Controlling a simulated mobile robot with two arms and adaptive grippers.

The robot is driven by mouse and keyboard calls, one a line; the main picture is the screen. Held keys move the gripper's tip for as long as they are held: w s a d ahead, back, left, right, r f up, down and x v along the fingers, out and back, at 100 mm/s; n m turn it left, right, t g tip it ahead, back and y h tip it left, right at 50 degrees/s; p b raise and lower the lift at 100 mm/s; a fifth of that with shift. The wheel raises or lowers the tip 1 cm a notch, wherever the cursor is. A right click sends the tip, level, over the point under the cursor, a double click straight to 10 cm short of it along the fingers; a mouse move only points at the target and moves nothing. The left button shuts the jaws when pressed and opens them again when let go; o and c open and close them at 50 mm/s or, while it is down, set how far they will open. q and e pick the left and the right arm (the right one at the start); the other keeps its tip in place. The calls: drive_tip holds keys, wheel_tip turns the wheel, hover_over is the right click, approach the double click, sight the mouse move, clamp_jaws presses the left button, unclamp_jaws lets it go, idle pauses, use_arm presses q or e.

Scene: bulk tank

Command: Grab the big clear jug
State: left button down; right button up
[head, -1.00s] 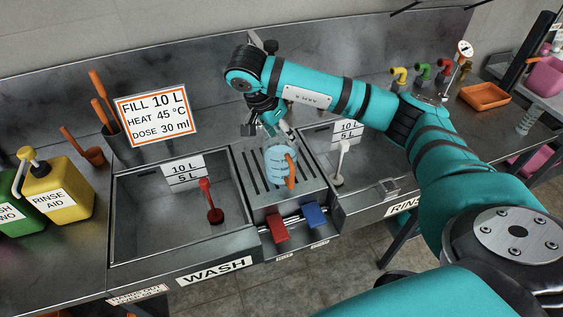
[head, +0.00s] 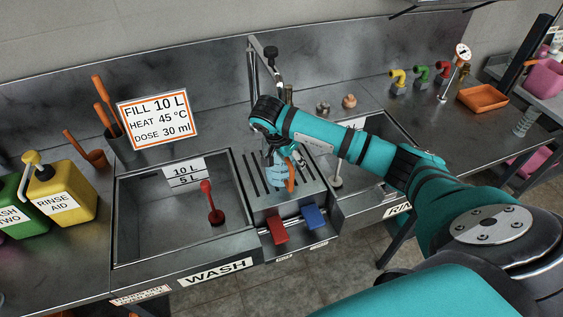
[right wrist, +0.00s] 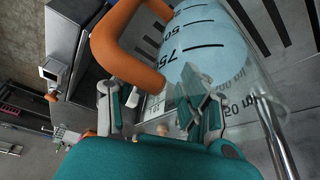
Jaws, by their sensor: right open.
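The clear jug (head: 277,173) with a blue body, dark marks and an orange handle (head: 290,176) stands on the slotted drain plate between the two sinks. My right wrist and forearm cover its top in the head view. In the right wrist view, the jug (right wrist: 205,45) and its orange handle (right wrist: 128,58) are very close. My right gripper (right wrist: 157,98) is open, with one finger left of the handle's end and the other in front of or behind the clear wall; I cannot tell which. No grip shows. My left gripper is out of view.
The wash sink (head: 150,215) lies left of the drain plate (head: 245,180), with a red plug handle (head: 212,205) in it. Red (head: 276,231) and blue (head: 314,217) pedals sit in front. A tap pipe (head: 253,75) rises behind. A rinse aid bottle (head: 62,192) stands left.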

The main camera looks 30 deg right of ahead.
clamp_jaws()
drive_tip(key=shift+w+r, duration=0.1)
drive_tip(key=shift+r, duration=0.15)
idle(0.6)
